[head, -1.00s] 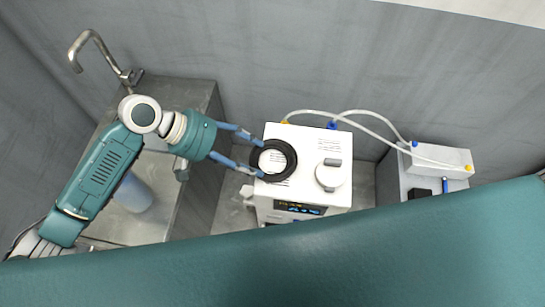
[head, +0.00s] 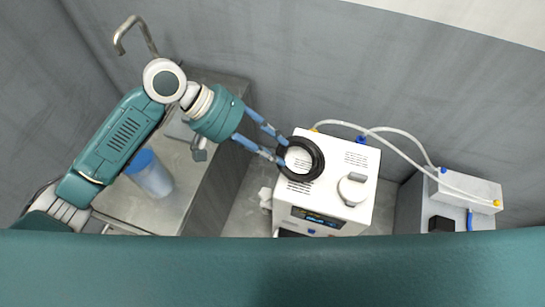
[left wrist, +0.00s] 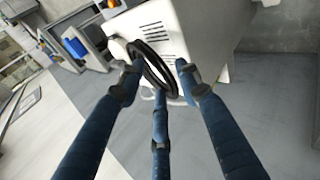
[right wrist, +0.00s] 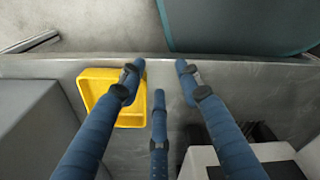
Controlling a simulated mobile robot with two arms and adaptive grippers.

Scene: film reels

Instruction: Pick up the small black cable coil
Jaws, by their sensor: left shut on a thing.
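The small black cable coil (head: 319,158) is a ring at the left part of the white machine's top in the head view. My left gripper (head: 284,151) reaches in from the left and is shut on the coil's near left side. In the left wrist view the coil (left wrist: 153,62) shows tilted between the fingers of the left gripper (left wrist: 160,76). I cannot tell whether the coil touches the machine or hangs just above it. My right gripper (right wrist: 160,72) shows only in its own wrist view, with its fingers apart and empty.
The white machine (head: 337,208) has a round knob (head: 352,188) right of the coil and tubes at its back. A steel counter (head: 205,165) with a blue container (head: 150,175) stands left. A smaller unit (head: 467,190) stands right. A yellow bin (right wrist: 98,88) shows in the right wrist view.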

